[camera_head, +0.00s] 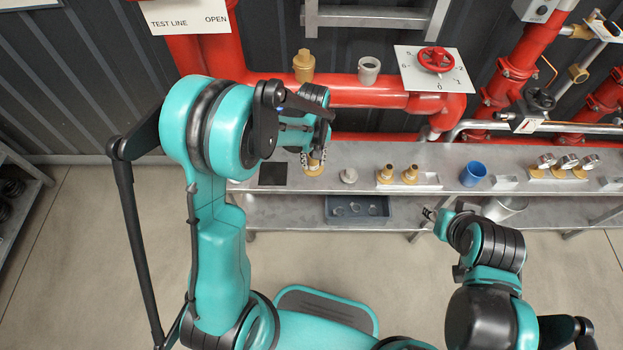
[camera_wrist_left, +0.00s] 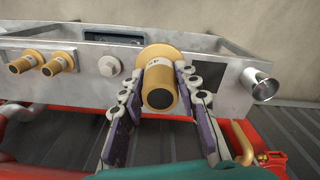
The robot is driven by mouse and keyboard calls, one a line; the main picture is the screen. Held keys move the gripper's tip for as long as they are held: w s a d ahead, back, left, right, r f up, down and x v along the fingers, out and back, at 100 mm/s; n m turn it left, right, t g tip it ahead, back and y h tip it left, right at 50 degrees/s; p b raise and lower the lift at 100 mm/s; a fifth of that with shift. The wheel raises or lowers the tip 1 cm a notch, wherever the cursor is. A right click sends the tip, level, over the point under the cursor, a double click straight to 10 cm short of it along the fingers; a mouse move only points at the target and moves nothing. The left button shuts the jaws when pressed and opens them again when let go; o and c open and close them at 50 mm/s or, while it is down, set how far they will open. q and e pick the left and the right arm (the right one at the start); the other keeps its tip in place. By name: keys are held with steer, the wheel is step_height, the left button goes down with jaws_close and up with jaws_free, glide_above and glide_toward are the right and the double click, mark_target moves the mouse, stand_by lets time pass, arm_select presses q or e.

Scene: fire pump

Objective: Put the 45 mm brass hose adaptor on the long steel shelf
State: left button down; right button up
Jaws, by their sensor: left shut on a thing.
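The brass hose adaptor (camera_wrist_left: 161,82) is between the two fingers of my left gripper (camera_wrist_left: 162,98) in the left wrist view, with its wide flange at the far end. In the head view the adaptor (camera_head: 314,167) shows just below my left gripper (camera_head: 314,155), over the left part of the long steel shelf (camera_head: 450,156). My left gripper is shut on it. I cannot tell whether the flange touches the shelf. My right gripper (camera_head: 430,213) is in front of the shelf, away from the adaptor; its jaws are too small to read.
On the shelf are a dark square (camera_head: 272,174), a round steel piece (camera_head: 348,176), two smaller brass fittings (camera_head: 398,174), a blue cup (camera_head: 473,174) and several gauges (camera_head: 560,166). A grey tray (camera_head: 357,209) sits below. A red pipe (camera_head: 350,92) runs behind.

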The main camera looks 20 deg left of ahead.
arm_select(q)
steer(key=w+d+f+n+b, duration=0.1)
steer(key=w+d+f+n, duration=0.4)
steer(key=n, duration=0.6)
steer(key=w+d+f+n, duration=0.35)
steer(key=w+n, duration=0.45)
steer(key=n, duration=0.3)
steer(key=shift+s+a+f+b, duration=0.65)
steer(key=shift+a+f+b, duration=0.35)
steer(key=shift+a+f, duration=0.75)
steer(key=shift+s+a+f+b, duration=0.6)
steer(key=shift+a+f+b, duration=0.35)
steer(key=shift+a+f, duration=0.8)
steer(key=shift+s+a+f+b, duration=0.65)
steer(key=shift+a+f+b, duration=0.35)
steer(key=shift+a+f, duration=0.75)
steer(key=shift+d+f, duration=0.1)
steer(key=shift+d, duration=0.1)
steer(key=shift+f, duration=0.2)
steer(key=c, duration=1.1)
jaws_free()
